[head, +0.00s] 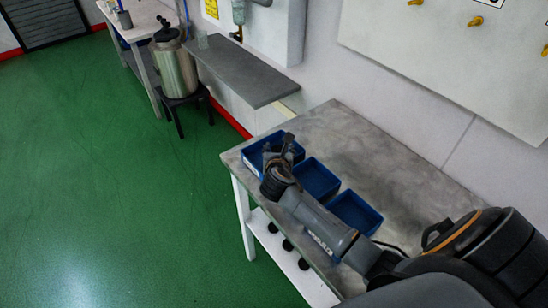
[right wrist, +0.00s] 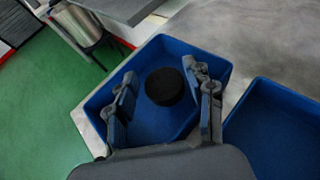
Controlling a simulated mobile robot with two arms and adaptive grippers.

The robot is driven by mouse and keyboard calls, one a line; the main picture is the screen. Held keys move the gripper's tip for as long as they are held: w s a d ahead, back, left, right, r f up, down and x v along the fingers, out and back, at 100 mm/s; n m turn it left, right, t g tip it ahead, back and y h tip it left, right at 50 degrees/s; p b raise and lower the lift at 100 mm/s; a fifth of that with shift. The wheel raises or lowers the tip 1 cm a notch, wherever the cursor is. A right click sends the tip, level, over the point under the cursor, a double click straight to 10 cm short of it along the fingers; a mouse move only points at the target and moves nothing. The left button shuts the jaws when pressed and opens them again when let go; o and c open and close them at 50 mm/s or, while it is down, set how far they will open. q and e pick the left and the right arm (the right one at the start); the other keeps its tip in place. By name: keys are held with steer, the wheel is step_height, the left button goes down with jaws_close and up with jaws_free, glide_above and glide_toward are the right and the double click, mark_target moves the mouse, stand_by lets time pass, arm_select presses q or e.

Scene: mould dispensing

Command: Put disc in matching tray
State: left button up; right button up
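A black disc (right wrist: 167,87) shows between the fingers of my right gripper (right wrist: 160,85) in the right wrist view. It appears to lie inside the leftmost blue tray (right wrist: 218,66), with a gap on its left side. The right finger partly overlaps its edge. In the head view, my right gripper (head: 280,150) points down over this tray (head: 252,158) at the table's left end; the disc is hidden there. A middle blue tray (head: 318,178) and a right blue tray (head: 356,212) stand beside it. My left gripper is out of view.
The grey table (head: 385,150) is clear behind the trays. Three dark round things (head: 287,244) sit on the white shelf (head: 265,235) below. A metal canister (head: 175,70) on a black stool and a grey wall shelf (head: 240,70) stand further left.

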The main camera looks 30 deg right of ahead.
steer(key=shift+o, duration=0.8)
steer(key=shift+a, duration=0.1)
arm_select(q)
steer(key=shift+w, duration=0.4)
arm_select(e)
steer(key=v, duration=1.2)
steer(key=shift+f, duration=0.1)
